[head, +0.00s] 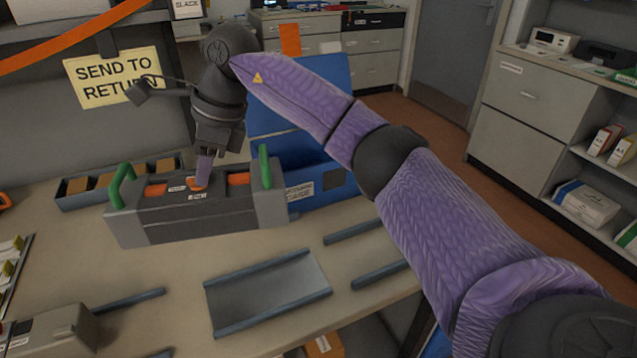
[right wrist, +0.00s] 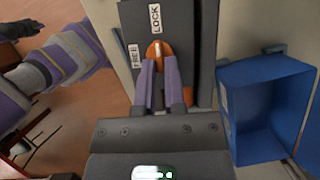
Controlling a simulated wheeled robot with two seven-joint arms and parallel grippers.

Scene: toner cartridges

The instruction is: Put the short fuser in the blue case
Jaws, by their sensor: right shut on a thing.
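A long grey unit (head: 195,225) with green upright handles at both ends sits on the table; I take it for a fuser, but cannot tell if it is the short one. My right gripper (head: 203,178) points down at its top and is shut on a small orange knob, seen in the right wrist view (right wrist: 156,48) between the fingertips (right wrist: 164,85). The knob's white mark points towards the LOCK label (right wrist: 155,18); the FREE label (right wrist: 135,55) is to the left. The blue case (head: 335,190) stands open behind and right of the unit. My left gripper is not in view.
An empty grey cradle with rails (head: 265,285) lies in front, with loose rails (head: 352,232) to its right. Another grey box (head: 55,332) is at the lower left. A dark tray (head: 80,197) stands behind the unit. A "SEND TO RETURN" sign (head: 112,78) hangs above.

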